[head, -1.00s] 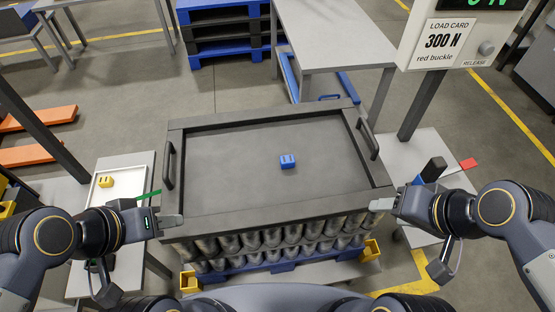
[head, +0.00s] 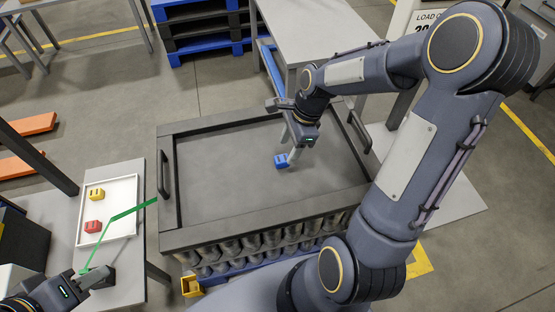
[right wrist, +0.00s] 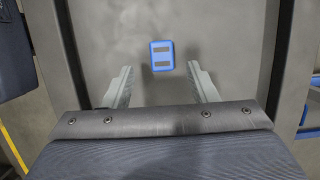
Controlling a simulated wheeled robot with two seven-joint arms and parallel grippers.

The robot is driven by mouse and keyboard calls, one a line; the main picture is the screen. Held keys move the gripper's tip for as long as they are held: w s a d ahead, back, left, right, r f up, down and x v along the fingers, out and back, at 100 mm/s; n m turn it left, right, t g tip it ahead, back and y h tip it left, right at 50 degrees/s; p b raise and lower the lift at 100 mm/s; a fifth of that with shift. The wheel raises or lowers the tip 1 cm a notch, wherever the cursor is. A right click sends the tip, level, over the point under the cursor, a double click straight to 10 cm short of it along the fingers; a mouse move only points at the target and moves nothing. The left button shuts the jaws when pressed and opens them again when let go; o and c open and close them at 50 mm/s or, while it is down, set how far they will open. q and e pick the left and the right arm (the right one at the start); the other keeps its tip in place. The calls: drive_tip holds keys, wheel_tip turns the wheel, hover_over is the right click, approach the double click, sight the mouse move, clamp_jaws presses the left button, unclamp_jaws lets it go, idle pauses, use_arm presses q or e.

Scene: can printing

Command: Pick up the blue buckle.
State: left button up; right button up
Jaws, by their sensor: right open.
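The blue buckle (head: 281,161) lies on the dark tray top (head: 225,180) right of its middle. It also shows in the right wrist view (right wrist: 162,55), flat, with two dark slots. My right gripper (head: 294,157) is over the tray beside the buckle. In the right wrist view my right gripper (right wrist: 161,72) is open, with the buckle just beyond and between the two fingertips, apart from both. My left gripper (head: 88,278) is low at the left by the side table, near a green strap; its finger gap is unclear.
A white tray (head: 122,228) on the left side table holds a yellow buckle (head: 96,194) and a red buckle (head: 93,226). The dark tray has a raised rim and side handles. Cans stand beneath it. The tray surface around the blue buckle is clear.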

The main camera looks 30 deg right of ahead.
sight(282, 158)
drive_tip(key=x, duration=0.4)
drive_tip(key=shift+w+a+f, duration=0.15)
drive_tip(key=shift+w+f, duration=0.05)
drive_tip(key=shift+f, duration=0.1)
drive_tip(key=c, duration=1)
drive_tip(key=shift+c, duration=0.4)
drive_tip(key=shift+r, duration=0.2)
